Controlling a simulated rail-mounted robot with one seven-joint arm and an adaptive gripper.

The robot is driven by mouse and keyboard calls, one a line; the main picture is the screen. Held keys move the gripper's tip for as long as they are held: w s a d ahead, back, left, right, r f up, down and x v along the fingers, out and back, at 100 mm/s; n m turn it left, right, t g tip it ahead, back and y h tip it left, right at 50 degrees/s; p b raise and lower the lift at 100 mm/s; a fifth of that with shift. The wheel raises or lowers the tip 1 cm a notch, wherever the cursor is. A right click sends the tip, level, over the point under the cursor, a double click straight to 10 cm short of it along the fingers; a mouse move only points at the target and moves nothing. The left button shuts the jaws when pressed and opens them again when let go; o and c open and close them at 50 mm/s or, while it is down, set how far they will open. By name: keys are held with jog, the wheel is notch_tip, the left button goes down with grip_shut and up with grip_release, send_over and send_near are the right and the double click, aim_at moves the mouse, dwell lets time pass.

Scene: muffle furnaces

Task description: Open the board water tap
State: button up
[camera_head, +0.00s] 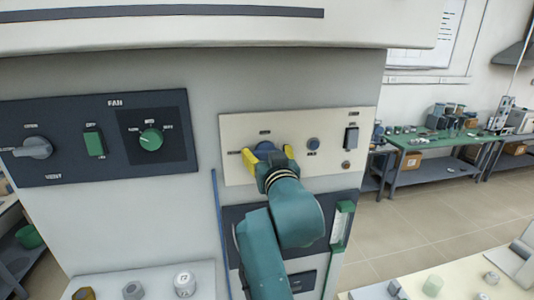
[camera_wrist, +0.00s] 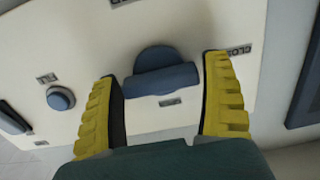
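The likely board water tap is a blue-grey round knob (camera_head: 264,147) with a bar handle on a cream panel (camera_head: 228,172). In the wrist view the knob (camera_wrist: 162,74) shows its handle lying nearly crosswise in the picture. A label starting "CLOS" is beside the right finger there. My gripper (camera_head: 268,156) is at the panel, its yellow fingers on either side of the knob. In the wrist view my gripper (camera_wrist: 160,82) is open, with a gap between each finger and the handle. The gripper partly hides the knob in the head view.
The cream panel also has a small blue button (camera_head: 313,144) and a dark switch (camera_head: 351,138). A dark FAN panel (camera_head: 70,112) is at left. A gauge with a green frame (camera_head: 342,225) is below right. A green-topped bench (camera_head: 445,143) stands far right.

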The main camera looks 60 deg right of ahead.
jog(key=c, duration=0.7)
jog(key=shift+c, duration=0.2)
jog(key=shift+m+b, duration=0.35)
jog(key=shift+m, duration=0.05)
jog(key=m+b, duration=0.1)
jog(key=m, duration=0.2)
jog(key=shift+b, duration=0.3)
jog(key=m+b, duration=0.2)
jog(key=m, duration=0.3)
jog(key=m+b, duration=0.1)
jog(key=m, duration=0.3)
jog(key=shift+s+m+b, duration=0.1)
jog(key=shift+m+b, duration=0.2)
jog(key=shift+m, duration=0.1)
jog(key=m+b, duration=0.1)
jog(key=m, duration=0.3)
jog(key=shift+r+m, duration=0.1)
jog(key=shift+m, duration=0.2)
